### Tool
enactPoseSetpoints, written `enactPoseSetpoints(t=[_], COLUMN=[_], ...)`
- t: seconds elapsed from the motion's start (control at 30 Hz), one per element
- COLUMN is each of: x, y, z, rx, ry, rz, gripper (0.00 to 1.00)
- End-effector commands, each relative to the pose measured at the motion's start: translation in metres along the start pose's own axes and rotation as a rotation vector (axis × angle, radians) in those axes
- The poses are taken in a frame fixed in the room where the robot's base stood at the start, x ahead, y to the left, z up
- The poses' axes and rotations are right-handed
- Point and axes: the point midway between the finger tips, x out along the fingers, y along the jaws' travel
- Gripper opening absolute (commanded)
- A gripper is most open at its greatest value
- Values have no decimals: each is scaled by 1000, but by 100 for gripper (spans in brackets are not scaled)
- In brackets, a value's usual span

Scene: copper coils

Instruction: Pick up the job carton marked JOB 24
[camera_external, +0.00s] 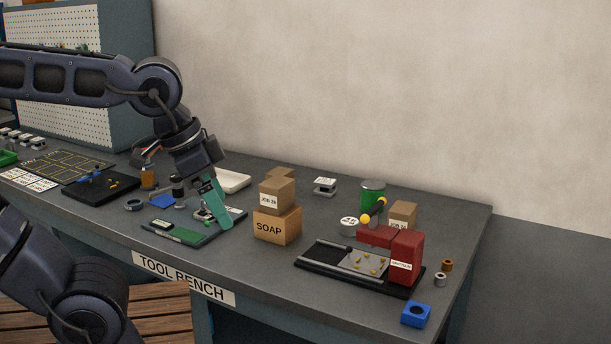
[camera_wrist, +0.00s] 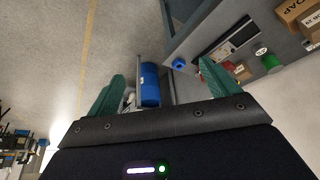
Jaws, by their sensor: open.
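A brown carton (camera_external: 277,197) stands on the box marked SOAP (camera_external: 277,226) near the bench middle; its label starts JOB 2, and the last digit looks like 8. A second brown carton (camera_external: 403,213) stands behind the red press; its JOB label is partly hidden and its number is unclear. Both cartons also show at the right of the wrist view, the first one (camera_wrist: 309,22) cut by the edge. My gripper (camera_external: 219,222) is open and empty, left of the SOAP box, above the bench; its teal fingers (camera_wrist: 160,70) stand apart in the wrist view.
Another brown box top (camera_external: 281,174) shows behind the stacked carton. The red press (camera_external: 404,258), a green can (camera_external: 373,192) and a yellow-ended tool (camera_external: 373,211) crowd the second carton. Bare bench lies front of the SOAP box.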

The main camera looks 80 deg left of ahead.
Motion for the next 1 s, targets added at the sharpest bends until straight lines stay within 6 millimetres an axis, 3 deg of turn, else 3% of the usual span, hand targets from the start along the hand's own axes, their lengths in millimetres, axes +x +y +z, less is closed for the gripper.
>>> enactPoseSetpoints(t=[0.17,0.47,0.73,1.0], x=[0,14,42,85], y=[-9,-38,-75,-122], z=[-37,-126,-203,-272], rx=[-47,-165,-269,-372], ry=[-5,-12,-14,-16], rz=[-5,-22,-47,-81], gripper=[87,87,87,87])
